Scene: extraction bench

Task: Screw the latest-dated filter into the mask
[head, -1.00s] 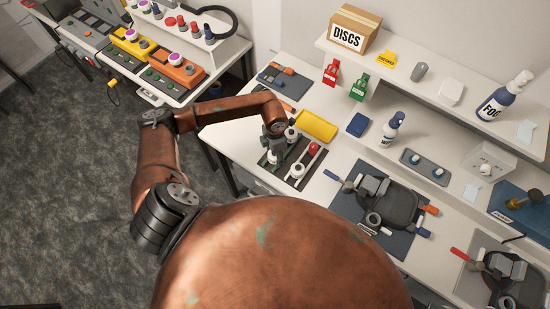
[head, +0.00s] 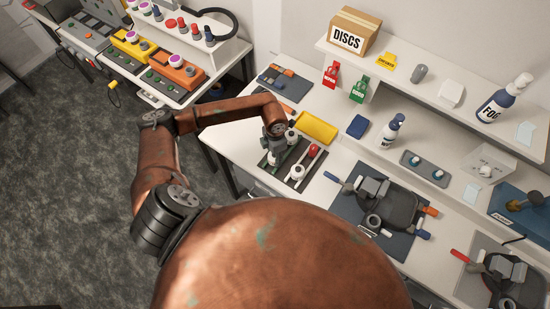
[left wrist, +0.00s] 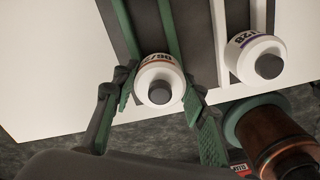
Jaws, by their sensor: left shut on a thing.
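My left gripper (left wrist: 155,95) is shut on a white filter (left wrist: 160,78) with an orange stripe and a grey centre knob. Its printed date is only partly readable. In the head view the left gripper (head: 273,158) is over the dark filter rack (head: 268,178). A second white filter (left wrist: 254,56) with a purple stripe stands beside it; its date is also partly turned away. The dark mask (head: 400,207) lies on a grey mat to the right. My right gripper is out of view.
A yellow tray (head: 318,127) lies just behind the rack, and a blue pad (head: 357,126) is farther right. A raised shelf (head: 405,82) with the DISCS box (head: 353,30) runs along the back.

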